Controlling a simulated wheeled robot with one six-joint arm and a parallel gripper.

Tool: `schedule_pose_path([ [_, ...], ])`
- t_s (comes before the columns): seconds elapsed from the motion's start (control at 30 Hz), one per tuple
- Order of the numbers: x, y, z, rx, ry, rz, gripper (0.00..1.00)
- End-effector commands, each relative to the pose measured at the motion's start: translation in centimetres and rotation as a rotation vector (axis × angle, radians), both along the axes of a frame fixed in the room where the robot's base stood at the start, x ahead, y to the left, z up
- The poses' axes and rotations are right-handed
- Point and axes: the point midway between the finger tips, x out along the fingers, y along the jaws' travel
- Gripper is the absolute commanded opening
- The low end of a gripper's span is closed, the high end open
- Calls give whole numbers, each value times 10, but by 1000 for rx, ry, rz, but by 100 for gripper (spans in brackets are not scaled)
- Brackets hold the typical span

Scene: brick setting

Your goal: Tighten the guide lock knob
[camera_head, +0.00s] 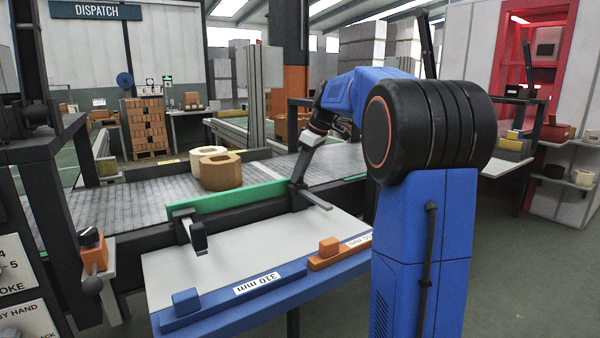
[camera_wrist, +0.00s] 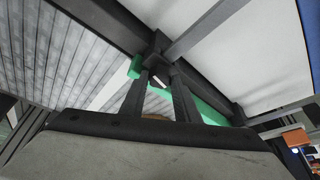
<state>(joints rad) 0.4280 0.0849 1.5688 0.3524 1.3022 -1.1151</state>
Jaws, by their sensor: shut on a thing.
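The green guide rail (camera_head: 235,194) runs along the near side of the roller conveyor and also shows in the wrist view (camera_wrist: 212,113). A dark bracket with a rod (camera_head: 316,199) stands at its right part. My gripper (camera_head: 297,183) reaches down to this bracket. In the wrist view my gripper (camera_wrist: 158,76) has its two dark fingers closed in on the dark lock knob (camera_wrist: 157,70) at the bracket. The fingers hide much of the knob, and its turn position cannot be told. A second bracket with a black knob (camera_head: 199,237) is at the rail's left end.
A blue bar marked 310 mm (camera_head: 230,296) and an orange bar (camera_head: 328,258) lie along the pale table's (camera_head: 200,272) front edge. An orange box with a black knob (camera_head: 94,254) stands left.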

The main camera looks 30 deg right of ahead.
Motion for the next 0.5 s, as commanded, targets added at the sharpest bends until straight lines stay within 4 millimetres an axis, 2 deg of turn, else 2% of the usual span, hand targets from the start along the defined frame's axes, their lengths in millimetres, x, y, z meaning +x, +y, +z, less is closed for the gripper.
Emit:
schedule_pose_path([
  [0.5, -2, 4, 1, -2, -1, -467, 6],
])
